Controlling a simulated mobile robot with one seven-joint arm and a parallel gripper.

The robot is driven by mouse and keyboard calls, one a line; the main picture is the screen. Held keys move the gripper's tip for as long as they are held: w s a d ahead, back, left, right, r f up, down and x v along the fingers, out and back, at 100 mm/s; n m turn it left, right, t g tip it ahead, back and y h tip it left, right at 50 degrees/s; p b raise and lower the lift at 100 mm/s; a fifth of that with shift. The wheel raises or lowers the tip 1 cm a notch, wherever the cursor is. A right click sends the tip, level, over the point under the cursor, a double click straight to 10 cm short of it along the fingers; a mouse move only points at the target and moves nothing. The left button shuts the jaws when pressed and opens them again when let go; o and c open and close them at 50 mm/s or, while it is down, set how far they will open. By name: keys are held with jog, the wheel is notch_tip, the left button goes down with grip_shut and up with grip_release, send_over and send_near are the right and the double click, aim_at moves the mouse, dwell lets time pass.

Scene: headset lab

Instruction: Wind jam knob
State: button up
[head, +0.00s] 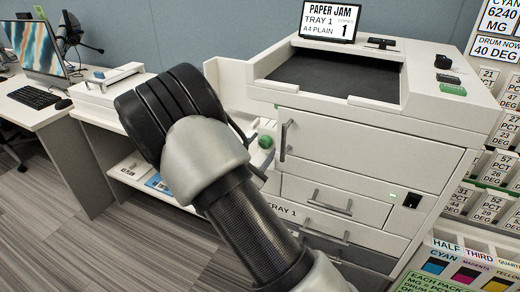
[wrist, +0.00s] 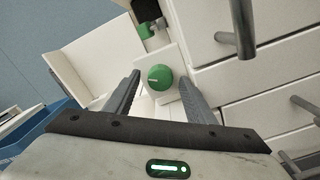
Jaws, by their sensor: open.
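The green jam knob (wrist: 160,77) shows in the wrist view on a white plate on the printer's side, with a pale mark on its face. In the head view the knob (head: 265,142) peeks out just right of my arm. My gripper (wrist: 157,88) is open, with one dark finger on each side of the knob in the wrist view. I cannot tell how near the fingertips are to it in depth. In the head view my arm hides most of the gripper. The white printer (head: 370,150) has a screen (head: 330,22) reading PAPER JAM, TRAY 1.
Drawer handles (head: 284,140) stick out from the printer front, close to the right finger in the wrist view. An open white side panel (head: 228,85) stands left of the knob. A desk with a monitor (head: 35,48) is at the far left. Labelled shelves (head: 500,160) stand at right.

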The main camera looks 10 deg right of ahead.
jog(key=p+v, duration=0.2)
jog(key=v, duration=1.5)
jog(key=shift+s+a, duration=0.15)
